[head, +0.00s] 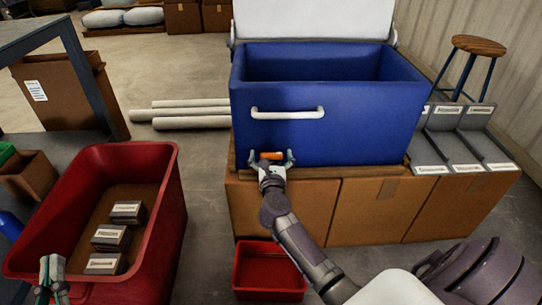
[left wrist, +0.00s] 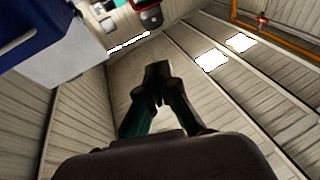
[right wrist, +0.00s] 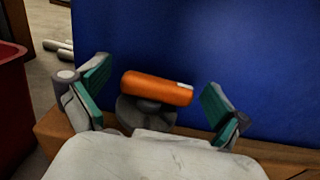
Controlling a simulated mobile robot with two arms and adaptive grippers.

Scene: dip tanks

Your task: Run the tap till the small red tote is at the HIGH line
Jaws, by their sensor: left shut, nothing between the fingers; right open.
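The small red tote (head: 269,290) stands on the floor below the blue tank (head: 330,125). Its inside looks plain red; I cannot make out a water surface or a HIGH line. No stream shows, though my right arm covers part of the area. The tap's orange handle (right wrist: 157,88) lies crosswise on a grey body at the tank's base; it also shows in the head view (head: 271,156). My right gripper (head: 272,161) is open, its fingers on either side of the handle with gaps. My left gripper (head: 51,268) is shut and empty by the large red tote, seen close in its wrist view (left wrist: 158,75).
The tank rests on cardboard boxes (head: 375,215). The large red tote (head: 165,205) at left holds dark labelled blocks (head: 127,212). Grey bins (head: 478,140) and a stool (head: 479,46) stand at right. Pale rolls (head: 190,122) lie on the floor behind.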

